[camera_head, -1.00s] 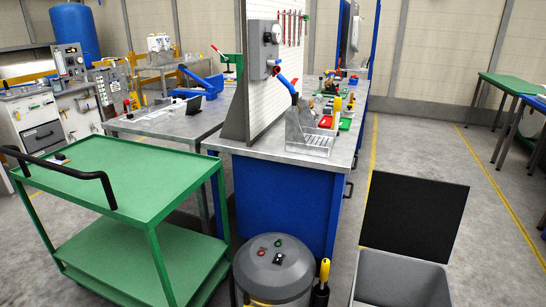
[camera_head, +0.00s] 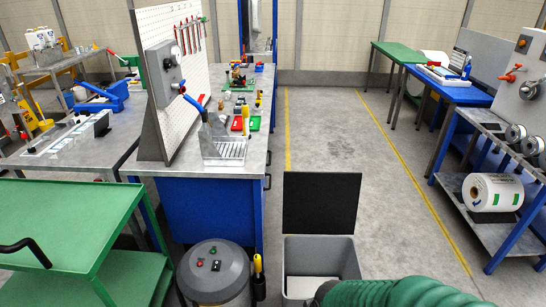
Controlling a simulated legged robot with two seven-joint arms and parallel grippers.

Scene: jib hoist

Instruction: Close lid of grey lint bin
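The grey lint bin (camera_head: 295,265) stands on the floor at the lower middle. Its black lid (camera_head: 321,203) is open and stands upright along the bin's far edge. The bin's mouth is uncovered, with a pale inside. A green ribbed, tube-like shape covers its lower right part; I cannot tell what it belongs to. Neither of my grippers is in view.
A grey round canister (camera_head: 213,272) with buttons on top stands just left of the bin. A green cart (camera_head: 75,215) is at the left. A blue workbench (camera_head: 208,215) stands behind. The floor aisle (camera_head: 340,140) is clear. Steel shelves (camera_head: 475,185) are at the right.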

